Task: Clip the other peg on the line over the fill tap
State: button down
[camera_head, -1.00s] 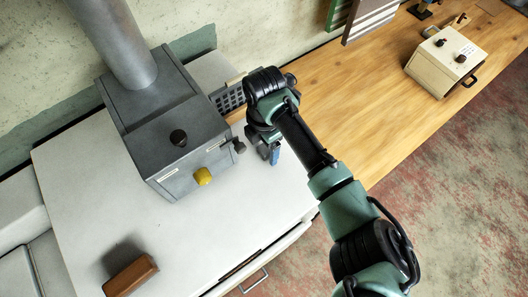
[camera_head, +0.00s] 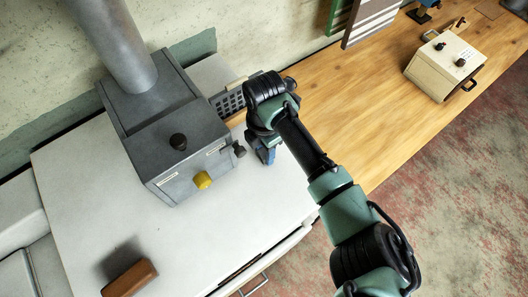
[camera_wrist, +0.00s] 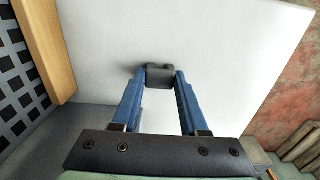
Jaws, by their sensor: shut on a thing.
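My gripper (camera_head: 266,156) points down over the white top, just right of the grey metal box (camera_head: 180,150). In the wrist view its two blue fingers (camera_wrist: 160,78) are shut on a small dark grey block (camera_wrist: 160,72), which may be a peg. The arm hides this block in the head view. A dark grey fitting (camera_head: 239,150) sticks out of the box's right side, close to my gripper. I cannot make out a line.
A thick grey pipe (camera_head: 115,45) rises from the box. A perforated grey panel (camera_head: 230,102) stands behind my gripper. A brown block (camera_head: 130,279) lies at the white top's front. A wooden bench (camera_head: 350,100) carries a cream box (camera_head: 444,66). The white top's middle is clear.

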aim_at(264, 154)
jog(key=shift+r, duration=0.1)
jog(key=shift+r+p, duration=1.1)
jog(key=shift+r, duration=0.1)
jog(key=shift+r, duration=0.1)
notch_tip(264, 154, up, 5)
jog(key=p, duration=0.4)
jog(key=shift+s, duration=0.1)
